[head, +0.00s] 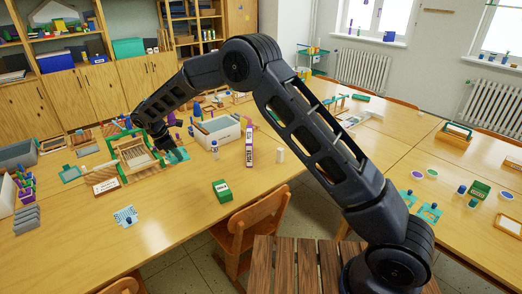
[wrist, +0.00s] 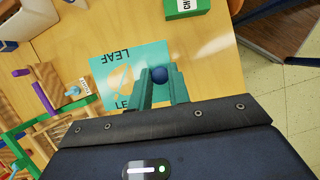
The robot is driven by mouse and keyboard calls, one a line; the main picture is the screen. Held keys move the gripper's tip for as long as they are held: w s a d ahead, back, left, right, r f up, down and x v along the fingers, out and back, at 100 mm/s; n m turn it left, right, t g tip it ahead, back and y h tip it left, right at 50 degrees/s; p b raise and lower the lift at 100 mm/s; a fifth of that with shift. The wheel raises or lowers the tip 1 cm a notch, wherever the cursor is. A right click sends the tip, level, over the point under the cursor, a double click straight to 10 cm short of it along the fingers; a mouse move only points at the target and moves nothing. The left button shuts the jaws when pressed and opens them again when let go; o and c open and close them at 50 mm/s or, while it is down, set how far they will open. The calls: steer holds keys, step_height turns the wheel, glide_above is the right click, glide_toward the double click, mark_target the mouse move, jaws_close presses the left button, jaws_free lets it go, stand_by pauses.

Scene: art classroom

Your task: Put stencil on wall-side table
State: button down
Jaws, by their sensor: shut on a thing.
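A teal leaf stencil (wrist: 120,65) with "LEAF" lettering and a round blue knob (wrist: 158,75) shows in the wrist view. My gripper (wrist: 157,82) is shut on the knob, with a finger on each side. In the head view my gripper (head: 163,146) is at the left table's far middle, with the teal stencil (head: 178,155) at its tip, partly hidden by my arm. I cannot tell whether the stencil touches the tabletop. The left table (head: 170,215) stands before wooden cabinets. The right table (head: 375,150) stands nearer the radiator wall.
A wooden frame rack (head: 133,153) stands close left of my gripper, a grey bin (head: 216,130) close right. A green box (head: 222,191) and a light blue stencil (head: 125,215) lie nearer me. Teal stencils (head: 430,212) lie on the right table. A chair (head: 250,225) stands between the tables.

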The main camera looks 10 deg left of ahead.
steer(key=w+d+m+g, duration=0.2)
steer(key=w+d+m, duration=0.3)
steer(key=w+d, duration=0.75)
steer(key=w+d+m+g, duration=0.2)
steer(key=w+d+m, duration=0.4)
steer(key=w+d, duration=0.65)
steer(key=w+d+m+g+y, duration=0.2)
steer(key=d+m, duration=0.5)
steer(key=d, duration=1.3)
steer(key=w+d+m+g+y, duration=0.1)
steer(key=w+d+m, duration=0.35)
steer(key=d, duration=1.55)
steer(key=s+d+m+t+y, duration=0.15)
steer(key=s+d+m, duration=0.3)
steer(key=d, duration=0.65)
steer(key=s+d+m+y, duration=0.2)
steer(key=s+d+m, duration=0.3)
steer(key=d, duration=0.6)
steer(key=s+d+m+t+y, duration=0.1)
steer(key=s+d+m, duration=0.2)
steer(key=d+m, duration=0.55)
steer(key=s+d+m+t, duration=0.5)
steer(key=s+d+m, duration=0.7)
steer(key=s+d, duration=1.35)
steer(key=shift+h, duration=0.25)
steer(key=f, duration=1.9)
steer(key=shift+d+f, duration=0.4)
